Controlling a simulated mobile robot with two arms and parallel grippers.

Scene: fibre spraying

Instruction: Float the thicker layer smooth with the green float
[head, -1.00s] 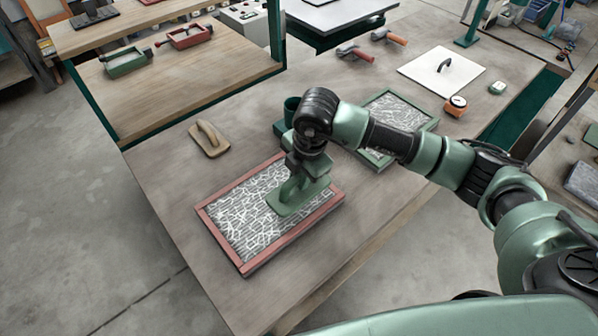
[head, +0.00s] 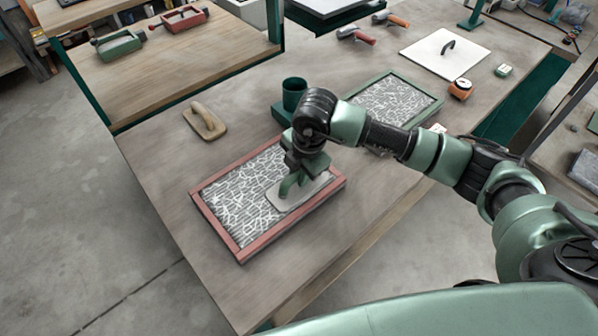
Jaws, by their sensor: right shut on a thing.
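My right gripper (head: 303,172) is shut on the handle of a float (head: 292,200). The float has a green handle and a plate that looks grey-beige now. The plate lies flat on, or just above, the right part of a white-and-grey fibre layer (head: 232,205) inside a red frame (head: 218,237). The plate and gripper hide part of that layer. A second fibre layer (head: 385,103) lies in a green frame (head: 418,86) farther back, partly hidden by my right arm. I cannot tell which layer is thicker. My left gripper is out of view.
A wooden float (head: 208,122) lies left of a green cup (head: 294,95). Trowels (head: 357,35), a white board (head: 432,58) and an orange tape measure (head: 460,89) lie farther back. The bench (head: 165,165) is clear left of the red frame.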

